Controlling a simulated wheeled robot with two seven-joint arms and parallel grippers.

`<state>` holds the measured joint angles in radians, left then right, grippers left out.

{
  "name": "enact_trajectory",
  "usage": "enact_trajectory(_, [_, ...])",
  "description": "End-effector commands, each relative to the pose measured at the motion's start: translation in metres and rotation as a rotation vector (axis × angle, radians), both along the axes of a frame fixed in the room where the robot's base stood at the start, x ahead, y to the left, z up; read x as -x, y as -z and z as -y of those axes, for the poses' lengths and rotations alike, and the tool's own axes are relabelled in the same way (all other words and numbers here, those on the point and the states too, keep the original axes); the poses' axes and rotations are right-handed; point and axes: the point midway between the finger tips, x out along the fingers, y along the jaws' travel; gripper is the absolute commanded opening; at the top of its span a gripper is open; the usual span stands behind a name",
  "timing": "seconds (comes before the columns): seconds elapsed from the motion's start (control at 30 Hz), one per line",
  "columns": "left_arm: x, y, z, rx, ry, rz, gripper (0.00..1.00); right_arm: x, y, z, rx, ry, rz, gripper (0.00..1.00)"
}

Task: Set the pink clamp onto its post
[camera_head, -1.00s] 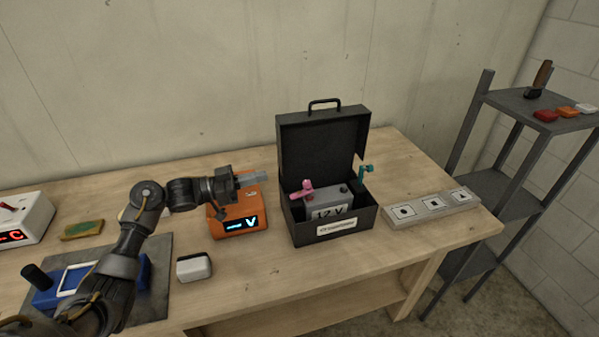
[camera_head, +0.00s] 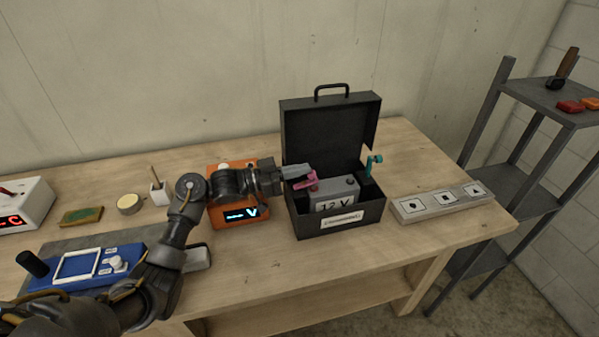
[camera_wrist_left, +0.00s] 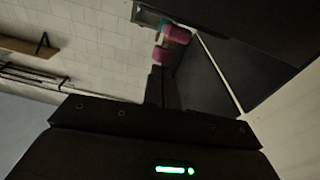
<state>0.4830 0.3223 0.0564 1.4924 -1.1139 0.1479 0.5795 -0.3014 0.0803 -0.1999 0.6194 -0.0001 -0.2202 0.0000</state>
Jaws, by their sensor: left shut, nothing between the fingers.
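The pink clamp (camera_head: 307,183) is at the left side of the battery (camera_head: 336,193) marked 12 V, inside the open black case (camera_head: 341,217). My left gripper (camera_head: 303,171) is shut with nothing between its fingers. Its tips are right at the pink clamp, over the case's left side, and partly cover it. I cannot tell whether they touch. In the left wrist view the pink clamp (camera_wrist_left: 172,40) shows just beyond the finger tips. The post under the clamp is hidden. A teal clamp (camera_head: 374,164) stands at the case's right side. My right gripper is out of view.
The case's lid stands up behind the battery. An orange meter (camera_head: 240,213) is under my left forearm. A grey block with several marked squares (camera_head: 411,208) lies right of the case. A blue device (camera_head: 75,267) is at the left. A metal shelf (camera_head: 540,97) stands at the right.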

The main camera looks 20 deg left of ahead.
Motion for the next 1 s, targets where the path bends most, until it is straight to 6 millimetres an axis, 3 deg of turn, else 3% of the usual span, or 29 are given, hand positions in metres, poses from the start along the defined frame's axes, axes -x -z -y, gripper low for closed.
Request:
enact_trajectory(0.17, [0.0,-0.001,-0.001,-0.001,-0.001,-0.001,0.0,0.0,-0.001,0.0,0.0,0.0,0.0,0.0])
enact_trajectory(0.43, [-0.004,-0.005,0.007,-0.113,0.001,-0.071,0.0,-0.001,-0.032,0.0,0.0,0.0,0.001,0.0])
enact_trajectory(0.53, [-0.006,0.003,0.01,-0.119,0.0,-0.077,0.0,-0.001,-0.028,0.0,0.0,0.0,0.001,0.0])
enact_trajectory(1.0, [-0.008,0.004,0.013,-0.118,0.0,-0.075,0.0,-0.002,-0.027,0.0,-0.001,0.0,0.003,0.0])
